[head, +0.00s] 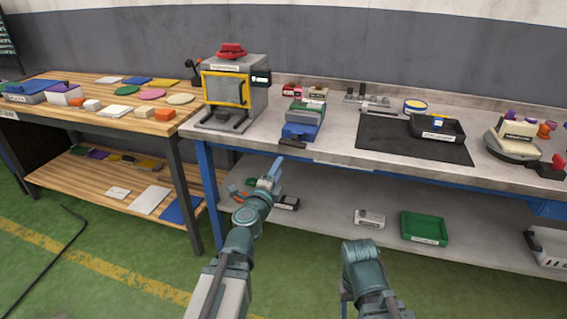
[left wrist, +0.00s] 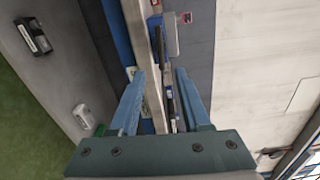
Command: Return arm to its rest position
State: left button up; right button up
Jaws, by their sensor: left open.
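My left arm comes in from the lower left in the head view. Its blue gripper (head: 272,174) is raised in front of the grey workbench (head: 330,143), near the front edge and below the stacked bins. In the left wrist view the two fingers of the left gripper (left wrist: 160,88) stand apart, with nothing held between them. Bench edge and wall show beyond the fingers. My right arm (head: 365,270) shows in the lower middle of the head view, folded low in front of the bench. Its gripper does not show.
Stacked green and blue bins (head: 303,118) stand near the bench's front edge, beside the yellow-framed machine (head: 228,88). A black tray (head: 437,129) sits on a dark mat (head: 385,145). The lower shelf holds a green tray (head: 424,228). A wooden table (head: 125,122) stands at left. Green floor is open in front.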

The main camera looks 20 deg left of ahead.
pick_arm(q)
jog(key=s+d+f+m+g+h, duration=0.35)
jog(key=d+f+m, duration=0.25)
jog(key=m, duration=1)
jog(key=s+d+f+m+g+h, duration=0.25)
jog(key=d+f+m+g, duration=0.35)
jog(key=m, duration=0.9)
jog(key=s+a+f+m+g+y, duration=0.35)
jog(key=s+f+m, duration=0.2)
jog(key=m, duration=0.45)
jog(key=s+a+f+m+g+y, duration=0.35)
jog(key=s+f+m, duration=0.2)
jog(key=m, duration=0.55)
jog(key=s+d+r+m+g+p, duration=0.1)
jog(key=d+r+p, duration=0.4)
jog(key=r+p, duration=0.5)
jog(key=s+d+r+m+g+y+p, duration=0.1)
jog(key=s+d+r+m+p, duration=0.2)
jog(key=s+r+p, duration=0.3)
notch_tip(320, 180, up, 5)
jog(key=d+p, duration=0.1)
jog(key=p, duration=0.3)
jog(key=shift+s+d, duration=0.25)
jog(key=shift+d, duration=0.15)
